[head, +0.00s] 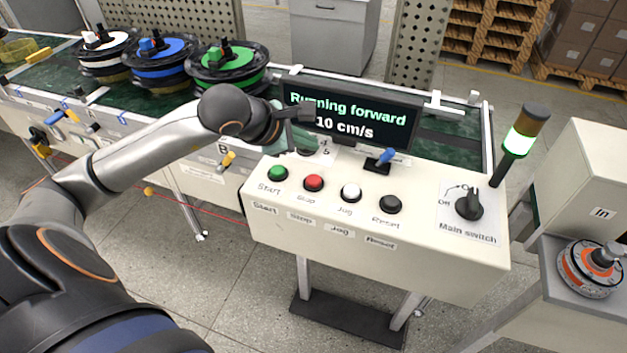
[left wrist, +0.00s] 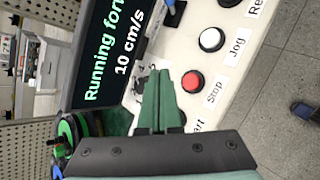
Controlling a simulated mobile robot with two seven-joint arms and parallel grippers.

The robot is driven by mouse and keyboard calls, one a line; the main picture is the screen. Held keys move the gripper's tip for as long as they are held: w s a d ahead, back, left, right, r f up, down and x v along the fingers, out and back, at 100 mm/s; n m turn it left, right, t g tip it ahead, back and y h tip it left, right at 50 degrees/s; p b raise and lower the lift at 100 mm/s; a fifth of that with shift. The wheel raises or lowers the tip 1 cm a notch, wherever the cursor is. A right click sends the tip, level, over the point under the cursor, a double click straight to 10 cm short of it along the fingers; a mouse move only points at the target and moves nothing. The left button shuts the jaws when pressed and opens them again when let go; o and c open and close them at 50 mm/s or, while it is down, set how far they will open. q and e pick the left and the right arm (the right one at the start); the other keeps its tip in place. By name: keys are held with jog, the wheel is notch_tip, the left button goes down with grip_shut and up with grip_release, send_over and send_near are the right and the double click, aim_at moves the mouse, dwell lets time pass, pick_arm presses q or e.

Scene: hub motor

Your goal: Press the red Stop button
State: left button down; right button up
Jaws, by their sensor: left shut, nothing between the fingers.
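The red Stop button (head: 314,183) sits on the sloped top of the white control panel (head: 380,255), between the green Start button (head: 278,173) and the white Jog button (head: 349,192). In the left wrist view the red button (left wrist: 193,82) is just beyond and right of the fingertips. My left gripper (head: 302,140) is shut and empty, above the back of the panel, behind the Start and Stop buttons and apart from them. Its green fingers (left wrist: 160,85) point toward the panel in the left wrist view. My right gripper is not in view.
A display (head: 350,117) reading "Running forward 10 cm/s" stands behind the buttons. A blue-tipped lever (head: 381,160), black Reset button (head: 391,204) and main switch (head: 469,205) are on the panel. Several spools, including a green one (head: 228,67), rest on the conveyor. A lit stack light (head: 520,138) stands right.

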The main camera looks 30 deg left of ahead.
pick_arm(q)
jog(key=b, duration=0.4)
send_over(308, 181)
notch_tip(308, 181, down, 6)
jog(key=shift+r, duration=0.2)
jog(key=shift+f+b, duration=0.45)
jog(key=shift+f, duration=0.1)
dwell(1.1)
jog(key=shift+f+b, duration=0.4)
jog(key=shift+b, duration=0.3)
jog(key=shift+f+b, duration=0.6)
jog(key=shift+b, duration=0.15)
dwell(0.5)
jog(key=shift+r, duration=0.15)
dwell(0.3)
jog(key=shift+r+p, duration=0.45)
jog(key=shift+r, duration=0.4)
